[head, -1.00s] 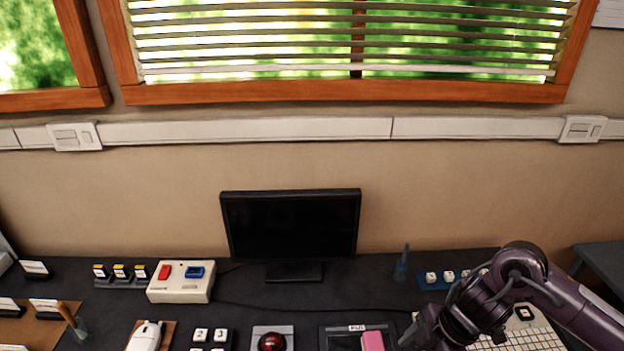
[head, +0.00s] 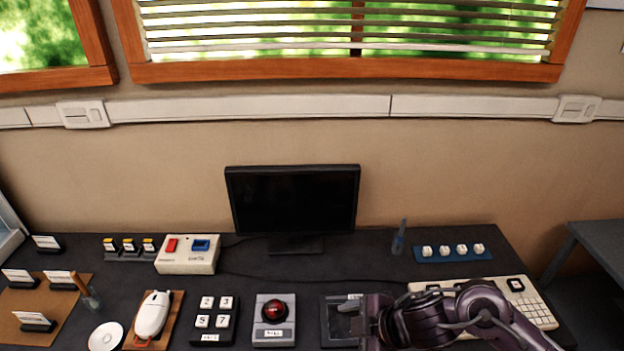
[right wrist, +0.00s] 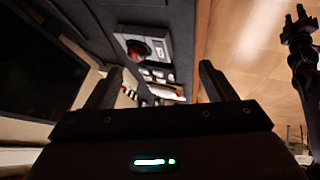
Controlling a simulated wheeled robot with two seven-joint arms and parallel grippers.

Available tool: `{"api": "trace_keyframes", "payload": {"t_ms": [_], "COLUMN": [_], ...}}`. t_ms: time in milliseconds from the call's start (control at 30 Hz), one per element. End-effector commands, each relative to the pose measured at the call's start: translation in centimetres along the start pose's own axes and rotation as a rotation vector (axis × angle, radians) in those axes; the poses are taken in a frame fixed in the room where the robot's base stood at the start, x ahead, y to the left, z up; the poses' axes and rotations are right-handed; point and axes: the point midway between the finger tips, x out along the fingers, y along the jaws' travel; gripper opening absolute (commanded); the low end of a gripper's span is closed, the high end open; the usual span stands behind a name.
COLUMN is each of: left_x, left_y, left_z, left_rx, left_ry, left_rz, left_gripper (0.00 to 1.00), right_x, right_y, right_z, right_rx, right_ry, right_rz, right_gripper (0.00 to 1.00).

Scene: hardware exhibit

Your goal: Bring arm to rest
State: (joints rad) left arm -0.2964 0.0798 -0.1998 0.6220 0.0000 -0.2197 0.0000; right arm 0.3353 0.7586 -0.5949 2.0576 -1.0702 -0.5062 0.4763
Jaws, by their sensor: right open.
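My right arm comes in from the lower right in the head view. Its gripper (head: 368,322) is low in front of the desk's dark framed pad (head: 332,325), partly covering it. In the right wrist view its two fingers (right wrist: 158,85) stand wide apart with nothing between them. My left gripper is not in the head view. A dark jointed arm part, likely my left arm and gripper, shows at the upper right of the wrist view; its jaws are unclear.
The dark desk (head: 262,262) holds a monitor (head: 292,200), a red trackball (head: 274,310), a white mouse (head: 152,314), a red-and-blue switch box (head: 187,255), a keyboard (head: 537,309) under my right arm and a blue key strip (head: 453,254). A grey side table (head: 597,240) stands at right.

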Motion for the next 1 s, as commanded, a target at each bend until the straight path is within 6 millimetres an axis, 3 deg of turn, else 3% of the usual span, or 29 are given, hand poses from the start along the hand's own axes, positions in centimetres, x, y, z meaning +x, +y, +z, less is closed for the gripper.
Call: {"api": "trace_keyframes", "payload": {"t_ms": [133, 233, 333, 467, 700, 900, 1000], "left_x": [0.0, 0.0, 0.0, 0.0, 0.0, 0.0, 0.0], "left_y": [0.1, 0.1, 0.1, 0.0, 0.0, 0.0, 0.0], "left_z": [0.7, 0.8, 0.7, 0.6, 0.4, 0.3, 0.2], "left_rx": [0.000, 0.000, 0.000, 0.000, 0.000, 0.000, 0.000], "left_ry": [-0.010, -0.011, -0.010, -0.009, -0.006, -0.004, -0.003], "left_rz": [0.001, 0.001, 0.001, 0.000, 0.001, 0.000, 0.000], "left_gripper": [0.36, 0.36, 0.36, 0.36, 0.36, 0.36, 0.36], "right_x": [0.3, -0.9, -2.8, -4.8, -7.8, -9.9, -7.2], "right_y": [0.8, 1.8, 1.7, -0.1, -5.3, -10.4, -10.3], "right_z": [-3.4, -3.7, -1.5, 2.0, 7.1, 9.7, 11.2], "right_rx": [0.123, 0.305, 0.521, 0.756, 1.093, 1.320, 1.304], "right_ry": [0.040, 0.009, -0.075, -0.197, -0.389, -0.522, -0.525], "right_rz": [0.176, 0.314, 0.402, 0.436, 0.396, 0.321, 0.318], "right_gripper": [0.77, 0.77, 0.77, 0.77, 0.77, 0.77, 0.77]}}
